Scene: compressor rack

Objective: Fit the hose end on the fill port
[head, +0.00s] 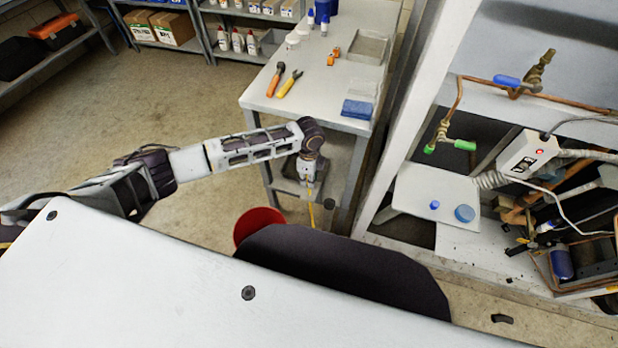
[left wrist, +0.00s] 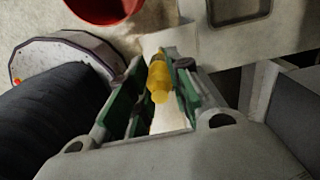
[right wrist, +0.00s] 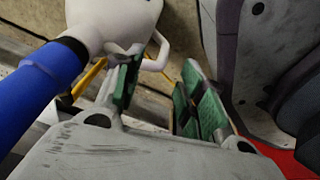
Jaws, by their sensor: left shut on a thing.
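My left gripper (head: 311,186) hangs in front of the grey bench, pointing down, with a thin yellow hose (head: 311,213) below it. In the left wrist view my left gripper (left wrist: 170,72) is shut on a yellow hose end (left wrist: 159,80) between its green pads. My right gripper (right wrist: 165,82) is open, with a gap between its green pads; it is hidden in the head view. Copper pipework with a green-handled valve (head: 450,144) and a blue-handled valve (head: 507,80) is on the rack at right. I cannot tell which fitting is the fill port.
A white vessel with a blue part (right wrist: 52,72) stands close to my right gripper's left finger. A red bucket (head: 250,222) is on the floor below my left gripper. Pliers (head: 290,83) lie on the bench (head: 330,100). A white control box (head: 527,153) sits on the rack.

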